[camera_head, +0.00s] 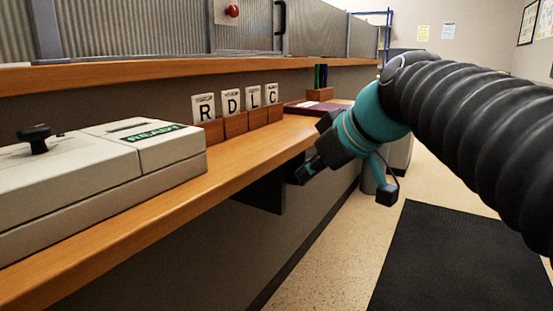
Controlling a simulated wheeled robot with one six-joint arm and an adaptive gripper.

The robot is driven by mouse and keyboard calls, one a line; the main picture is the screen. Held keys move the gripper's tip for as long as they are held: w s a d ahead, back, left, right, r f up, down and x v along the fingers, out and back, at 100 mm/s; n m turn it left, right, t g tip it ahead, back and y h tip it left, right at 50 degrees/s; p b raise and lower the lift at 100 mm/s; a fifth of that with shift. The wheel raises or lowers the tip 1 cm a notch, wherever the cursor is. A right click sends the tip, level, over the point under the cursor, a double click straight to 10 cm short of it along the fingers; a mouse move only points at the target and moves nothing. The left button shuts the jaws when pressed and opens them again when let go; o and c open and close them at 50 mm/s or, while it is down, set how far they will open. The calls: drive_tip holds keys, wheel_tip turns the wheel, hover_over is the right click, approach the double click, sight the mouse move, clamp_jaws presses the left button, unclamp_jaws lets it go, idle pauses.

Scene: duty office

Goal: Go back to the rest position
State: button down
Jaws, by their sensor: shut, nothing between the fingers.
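My gripper (305,172) is at the end of my black-sleeved arm with its teal wrist, which comes in from the right. It is beside the front edge of the wooden counter (258,150) in this view. It is shut with nothing held. The fingertips are dark and small here, and part of the gripper is hidden behind the wrist.
A cream machine (100,205) with a black knob and a READY label stands on the counter at left. Letter cards R, D, L, C (230,104) stand in wooden blocks behind. A dark red flat object (312,107) lies farther along. A black mat (465,262) lies on the floor.

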drive_tip(key=s+d+f+m+g+h+p, duration=0.1)
drive_tip(key=s+d+f+m+h, duration=0.2)
drive_tip(key=s+f, duration=0.5)
drive_tip(key=s+d+f+m+h+p, duration=0.1)
drive_tip(key=s+d+f+m, duration=0.5)
drive_tip(key=f, duration=0.6)
drive_tip(key=shift+s+d+f+g+h+p, duration=0.4)
drive_tip(key=shift+s+d+h, duration=0.25)
drive_tip(key=shift+s+h, duration=0.35)
